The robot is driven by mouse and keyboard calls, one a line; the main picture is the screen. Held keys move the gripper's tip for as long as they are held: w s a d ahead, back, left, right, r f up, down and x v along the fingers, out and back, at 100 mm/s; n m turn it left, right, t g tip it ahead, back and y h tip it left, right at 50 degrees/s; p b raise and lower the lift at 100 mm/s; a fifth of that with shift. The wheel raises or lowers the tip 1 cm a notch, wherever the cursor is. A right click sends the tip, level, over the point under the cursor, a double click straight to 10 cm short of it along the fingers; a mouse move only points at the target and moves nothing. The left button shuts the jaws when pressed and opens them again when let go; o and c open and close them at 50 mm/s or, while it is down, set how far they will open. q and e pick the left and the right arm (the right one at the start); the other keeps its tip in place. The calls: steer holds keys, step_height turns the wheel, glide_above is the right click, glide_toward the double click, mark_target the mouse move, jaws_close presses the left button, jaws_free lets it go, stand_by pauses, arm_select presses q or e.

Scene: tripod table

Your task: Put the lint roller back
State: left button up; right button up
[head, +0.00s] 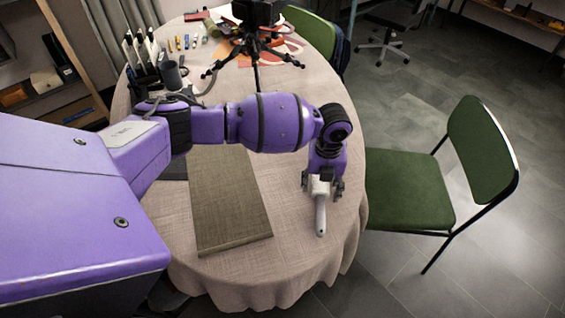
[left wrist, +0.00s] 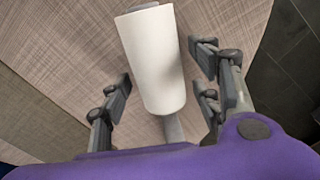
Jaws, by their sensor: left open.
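The lint roller, with a white roll (head: 319,187) and a grey handle (head: 320,218), lies on the cloth-covered round table (head: 295,235) near its right edge. My left gripper (head: 322,184) is over the roll, pointing down, with its fingers open. In the left wrist view the white roll (left wrist: 153,58) fills the middle, and the handle runs down out of sight behind my purple wrist. The open fingers of my left gripper (left wrist: 160,92) stand on both sides of it, with gaps visible. My right gripper is not in view. No holder for the roller can be made out.
A brown-green mat (head: 228,200) lies left of the roller. A black tripod (head: 255,45) stands at the back. A file rack (head: 140,58) and a grey cup (head: 172,76) are at the back left. A green chair (head: 405,190) stands right of the table.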

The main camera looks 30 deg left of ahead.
arm_select(q)
step_height(320, 180, up, 12)
steer(key=shift+r+p, duration=0.25)
steer(key=shift+p, duration=0.05)
